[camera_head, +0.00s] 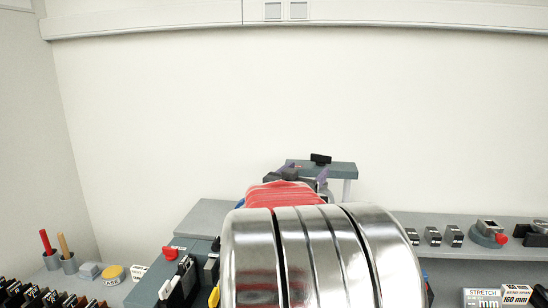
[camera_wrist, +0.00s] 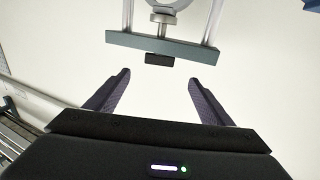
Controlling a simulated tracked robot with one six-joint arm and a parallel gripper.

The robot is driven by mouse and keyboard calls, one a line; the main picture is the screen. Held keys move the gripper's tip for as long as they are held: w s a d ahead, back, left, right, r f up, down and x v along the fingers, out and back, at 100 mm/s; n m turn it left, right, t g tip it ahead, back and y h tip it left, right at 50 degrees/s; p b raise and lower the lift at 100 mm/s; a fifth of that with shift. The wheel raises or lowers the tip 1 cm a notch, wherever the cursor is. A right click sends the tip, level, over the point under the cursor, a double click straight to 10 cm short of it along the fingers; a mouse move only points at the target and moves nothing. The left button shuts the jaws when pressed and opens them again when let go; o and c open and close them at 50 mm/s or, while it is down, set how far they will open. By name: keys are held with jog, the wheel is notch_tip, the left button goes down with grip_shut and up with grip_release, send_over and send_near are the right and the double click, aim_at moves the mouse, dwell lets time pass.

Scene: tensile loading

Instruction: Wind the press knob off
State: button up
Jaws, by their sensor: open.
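A black knob (camera_head: 320,159) sits on top of the grey-green crossbar (camera_head: 343,169) of a press-like frame at the back. In the wrist view the same black knob (camera_wrist: 159,58) shows on the near edge of the bar (camera_wrist: 120,39), with bright posts and a round metal part beyond. My gripper (camera_wrist: 161,77) is open and empty. Its two dark purple fingers point toward the bar, with the knob ahead between their lines and apart from both. In the head view my arm hides most of the frame below the bar.
A grey shelf (camera_head: 455,222) at the right carries several small black clamps and a round grey device with a red knob (camera_head: 501,239). At the left are a red-knobbed fixture (camera_head: 170,253), a yellow button (camera_head: 113,272) and cups with handles.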

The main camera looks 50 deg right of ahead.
aim_at(320, 158)
jog(key=shift+d, duration=0.15)
jog(key=d, duration=0.4)
jog(key=w+d, duration=0.1)
jog(key=d, duration=0.4)
jog(key=w+d, duration=0.1)
jog(key=d, duration=0.3)
jog(key=shift+d, duration=0.2)
jog(key=shift+c, duration=0.6)
jog(key=c, duration=0.9)
